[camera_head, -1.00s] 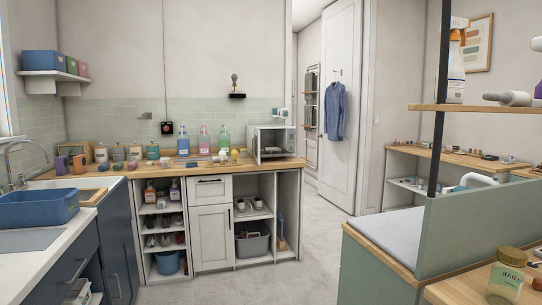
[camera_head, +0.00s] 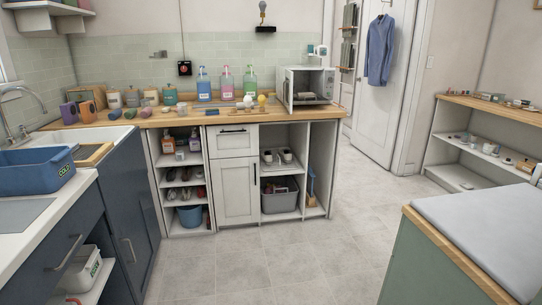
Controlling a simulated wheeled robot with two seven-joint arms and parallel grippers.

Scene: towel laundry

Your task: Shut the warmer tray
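A white box-shaped appliance (camera_head: 309,87) stands at the right end of the wooden counter. Its front door is swung open to the left and something lies inside it. I cannot tell whether this is the warmer or whether it holds a tray. Neither of my grippers is in view.
The wooden counter (camera_head: 130,122) carries bottles, jars and small items, with shelves and a cabinet below. A sink with a blue bin (camera_head: 38,172) is at the left. A padded bench (camera_head: 480,225) stands at the right. The grey floor (camera_head: 270,265) between is clear.

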